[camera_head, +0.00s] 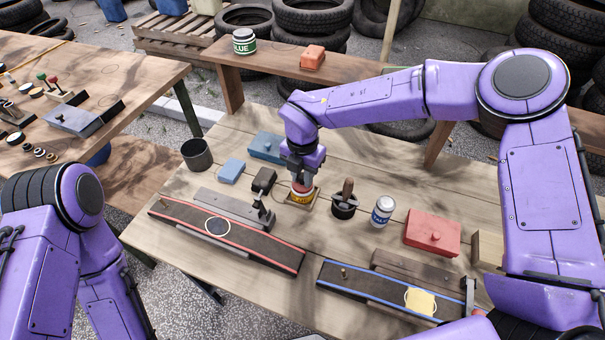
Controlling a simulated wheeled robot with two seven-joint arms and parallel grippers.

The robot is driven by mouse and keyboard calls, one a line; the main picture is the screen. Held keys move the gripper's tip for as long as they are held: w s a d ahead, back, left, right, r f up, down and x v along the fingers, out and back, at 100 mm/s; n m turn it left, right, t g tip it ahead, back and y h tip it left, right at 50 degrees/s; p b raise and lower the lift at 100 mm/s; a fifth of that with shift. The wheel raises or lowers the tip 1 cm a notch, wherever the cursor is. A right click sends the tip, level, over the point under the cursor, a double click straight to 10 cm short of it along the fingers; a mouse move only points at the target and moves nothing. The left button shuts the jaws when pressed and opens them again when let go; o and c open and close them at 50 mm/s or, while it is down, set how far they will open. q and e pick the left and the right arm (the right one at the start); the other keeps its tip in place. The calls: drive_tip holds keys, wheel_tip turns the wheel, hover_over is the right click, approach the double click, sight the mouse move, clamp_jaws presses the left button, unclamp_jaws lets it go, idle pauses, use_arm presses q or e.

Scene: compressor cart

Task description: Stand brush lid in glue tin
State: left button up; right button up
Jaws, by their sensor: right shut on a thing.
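My right gripper (303,172) points down over a small tin with a yellow label (301,198) on the plank table. It is shut on a small red cap (302,186), which looks like the brush lid, at the tin's top. I cannot tell whether the cap is seated or just above the rim; any brush below it is hidden. A black round holder (345,206) with a brown upright handle stands to the right. A white tin with a blue label (382,211) stands beyond it. My left gripper is out of view; only its arm shows at left.
A red box (432,233), a blue box (267,146) and a dark cup (196,154) stand on the table. Two dark strips (226,232) (378,290), edged red and blue, lie in front. A white-and-green tin (243,41) stands on the rear shelf.

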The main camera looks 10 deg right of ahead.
idle(0.4)
drive_tip(key=o, duration=1.5)
drive_tip(key=shift+r+p, duration=2.55)
drive_tip(key=shift+r, duration=0.95)
